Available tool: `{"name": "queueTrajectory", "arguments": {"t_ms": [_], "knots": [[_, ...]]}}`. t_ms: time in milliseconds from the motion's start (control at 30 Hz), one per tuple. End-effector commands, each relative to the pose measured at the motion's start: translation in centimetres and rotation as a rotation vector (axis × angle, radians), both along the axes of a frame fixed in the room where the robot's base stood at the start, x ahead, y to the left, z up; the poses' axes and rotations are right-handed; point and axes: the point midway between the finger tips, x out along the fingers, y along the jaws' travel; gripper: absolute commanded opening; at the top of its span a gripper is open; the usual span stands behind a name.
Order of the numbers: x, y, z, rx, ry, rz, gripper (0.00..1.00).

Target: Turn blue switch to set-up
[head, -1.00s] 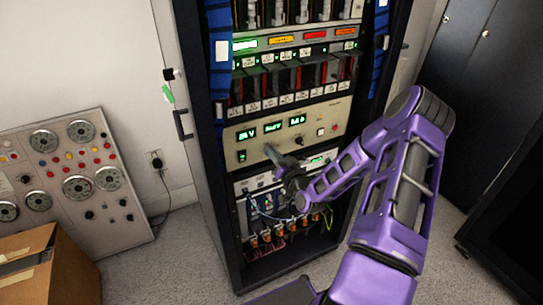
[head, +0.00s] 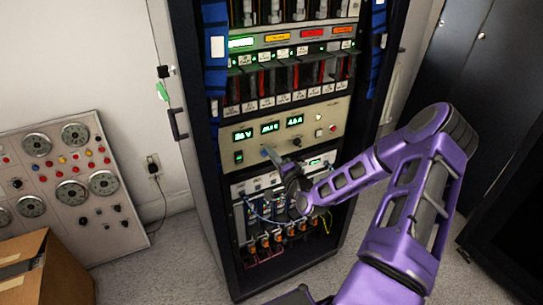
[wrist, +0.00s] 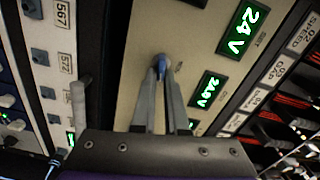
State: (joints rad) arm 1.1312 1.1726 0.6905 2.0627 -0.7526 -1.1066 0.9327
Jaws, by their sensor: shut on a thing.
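The blue switch (wrist: 162,62) is a small rounded blue knob on the beige front panel of a rack unit. In the wrist view it sits between the tips of my gripper (wrist: 161,74), which is shut on it. Its set-up marking cannot be made out, and the fingers hide part of the knob. In the head view my gripper (head: 270,153) reaches the beige panel (head: 325,140) below its green displays. The blue switch (head: 264,151) is only a tiny spot there.
Green displays (wrist: 241,30) sit beside the knob in the wrist view. In the head view, cables and orange connectors (head: 265,243) lie below my gripper. A cardboard box (head: 55,275) stands at lower left.

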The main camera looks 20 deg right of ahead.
Motion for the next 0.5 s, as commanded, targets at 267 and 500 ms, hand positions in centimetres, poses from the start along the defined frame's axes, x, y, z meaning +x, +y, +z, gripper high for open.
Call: {"name": "queueTrajectory", "arguments": {"t_ms": [267, 500], "knots": [[-0.05, 0.02, -0.32, 0.15, 0.007, 0.001, 0.0], [-0.06, -0.01, -0.38, 0.207, 0.009, 0.001, 0.0]]}}
